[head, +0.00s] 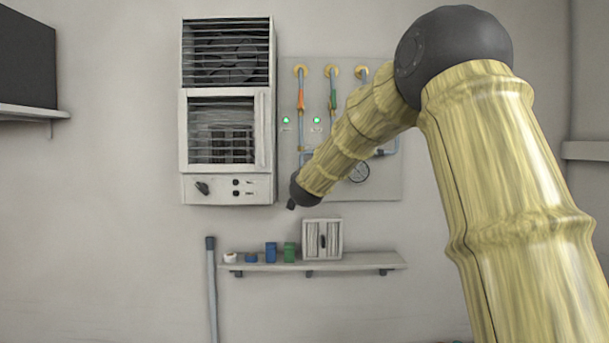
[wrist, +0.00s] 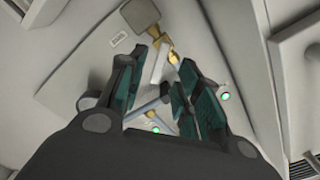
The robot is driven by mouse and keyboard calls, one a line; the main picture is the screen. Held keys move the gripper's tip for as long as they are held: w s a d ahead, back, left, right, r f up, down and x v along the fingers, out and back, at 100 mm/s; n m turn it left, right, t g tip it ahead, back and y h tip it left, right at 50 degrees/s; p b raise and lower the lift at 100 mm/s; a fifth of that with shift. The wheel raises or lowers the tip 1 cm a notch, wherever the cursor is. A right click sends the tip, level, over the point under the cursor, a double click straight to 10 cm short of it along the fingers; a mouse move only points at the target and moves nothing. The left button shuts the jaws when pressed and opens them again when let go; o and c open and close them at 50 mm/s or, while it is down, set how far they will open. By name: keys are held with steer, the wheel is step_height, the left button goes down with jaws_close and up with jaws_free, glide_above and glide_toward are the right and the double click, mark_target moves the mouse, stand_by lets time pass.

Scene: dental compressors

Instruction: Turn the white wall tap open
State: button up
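A pale, whitish lever with brass fittings (wrist: 160,64), seemingly the white wall tap, shows in the wrist view. It lies between the fingertips of my gripper (wrist: 156,66). In the head view my arm crosses the wall panel (head: 386,187) and hides the tap there. My gripper's fingers do not show clearly in the head view.
An orange-handled tap (head: 301,100) and a green-handled tap (head: 333,99) are on the panel, with green lights below. A ventilated cabinet (head: 265,130) stands left of the panel. A shelf (head: 350,262) with small containers and a box (head: 322,238) is below.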

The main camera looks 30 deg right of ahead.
steer(key=shift+p+x, duration=1.05)
steer(key=shift+x, duration=1.65)
steer(key=shift+a, duration=0.1)
jaws_close()
